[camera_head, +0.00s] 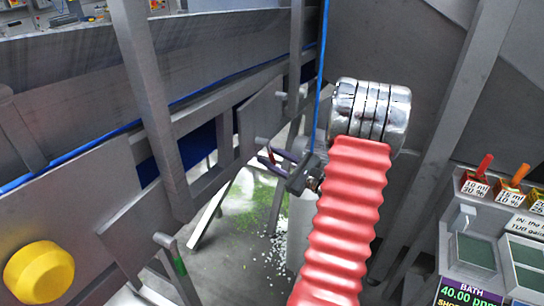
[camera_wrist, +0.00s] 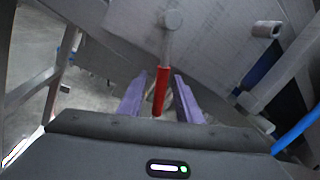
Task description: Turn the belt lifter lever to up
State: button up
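A lever with a red handle (camera_wrist: 160,92) and a round grey hub (camera_wrist: 170,20) shows in the wrist view, mounted on a grey plate. The handle runs down from the hub between the two purple fingers. My gripper (camera_wrist: 160,80) is open, with a finger on either side of the handle and a gap visible on both sides. In the head view my gripper (camera_head: 267,157) reaches the frame at the centre, and only a small red part of the lever (camera_head: 262,142) shows beside it. No label is readable on the lever.
A grey stub (camera_head: 285,97) projects above my gripper. Grey posts (camera_head: 150,100) stand close by. A dosing panel (camera_head: 490,240) is at right. Green scraps (camera_head: 250,205) lie on the floor.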

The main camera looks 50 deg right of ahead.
jog(key=shift+s, duration=0.2)
jog(key=s+d+f, duration=0.1)
jog(key=s, duration=1.2)
jog(key=shift+s+d, duration=0.2)
jog(key=shift+d, duration=0.1)
jog(key=shift+f, duration=0.1)
